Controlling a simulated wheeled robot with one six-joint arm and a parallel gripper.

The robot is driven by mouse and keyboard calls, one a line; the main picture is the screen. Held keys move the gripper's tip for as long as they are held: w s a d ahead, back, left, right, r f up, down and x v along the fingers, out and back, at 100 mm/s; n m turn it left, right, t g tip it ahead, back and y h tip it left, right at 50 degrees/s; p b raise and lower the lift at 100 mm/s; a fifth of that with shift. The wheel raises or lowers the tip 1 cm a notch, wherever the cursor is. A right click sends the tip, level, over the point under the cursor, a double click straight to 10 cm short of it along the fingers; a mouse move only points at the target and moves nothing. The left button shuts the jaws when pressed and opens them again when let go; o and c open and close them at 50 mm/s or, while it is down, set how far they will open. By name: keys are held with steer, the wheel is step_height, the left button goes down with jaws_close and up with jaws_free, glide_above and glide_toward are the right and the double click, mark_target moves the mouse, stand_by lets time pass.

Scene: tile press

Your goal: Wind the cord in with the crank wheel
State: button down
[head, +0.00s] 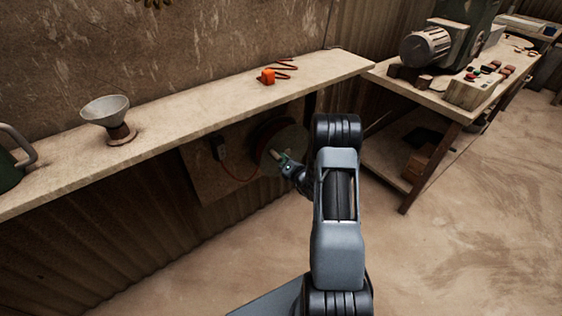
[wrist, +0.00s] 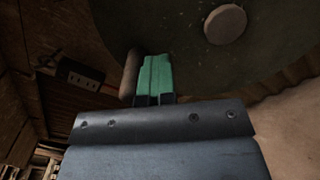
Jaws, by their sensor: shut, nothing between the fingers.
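The crank wheel (head: 291,137) is a dark green disc mounted under the wall shelf, partly hidden behind my arm. In the wrist view its face (wrist: 270,45) fills the upper right, with a pale round hub (wrist: 225,24). A brownish crank handle (wrist: 129,74) stands out from the disc. My gripper (head: 283,160) is at the wheel's lower front. Its green fingertips (wrist: 154,75) are shut and empty, just right of the handle; I cannot tell whether they touch it. An orange plug (head: 267,77) with a looped reddish cord (head: 286,68) lies on the shelf.
The long shelf (head: 190,117) overhangs the wheel and holds a funnel-like bowl (head: 105,110). A dark socket box (wrist: 80,77) is left of the wheel. A workbench (head: 420,94) with a motorised machine stands at right. The floor (head: 470,230) in front is clear.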

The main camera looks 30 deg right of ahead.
steer(key=shift+w+d+r+p, duration=0.1)
steer(key=shift+d+r+p, duration=0.05)
steer(key=shift+r, duration=0.3)
steer(key=shift+d+r+p, duration=0.1)
steer(key=shift+r+p, duration=0.05)
steer(key=shift+r, duration=0.3)
steer(key=shift+w+d+r+p, duration=0.15)
steer(key=shift+d+r+p, duration=0.25)
steer(key=shift+d+r, duration=0.4)
steer(key=shift+w+d+r+p, duration=0.15)
steer(key=shift+d+r+p, duration=0.2)
steer(key=shift+d+r, duration=0.4)
steer(key=shift+d+f, duration=0.1)
steer(key=shift+f, duration=0.05)
steer(key=c, duration=1.7)
jaws_free()
steer(key=shift+c, duration=0.2)
steer(key=o, duration=0.8)
steer(key=shift+f, duration=0.1)
steer(key=shift+s, duration=0.15)
steer(key=shift+s+d+p, duration=0.2)
steer(key=shift+s+d, duration=0.05)
steer(key=shift+s, duration=1.05)
steer(key=shift+s+d+p, duration=0.25)
steer(key=shift+s, duration=1)
steer(key=shift+s+d+p, duration=0.2)
steer(key=shift+s+d, duration=0.05)
steer(key=shift+s, duration=1.05)
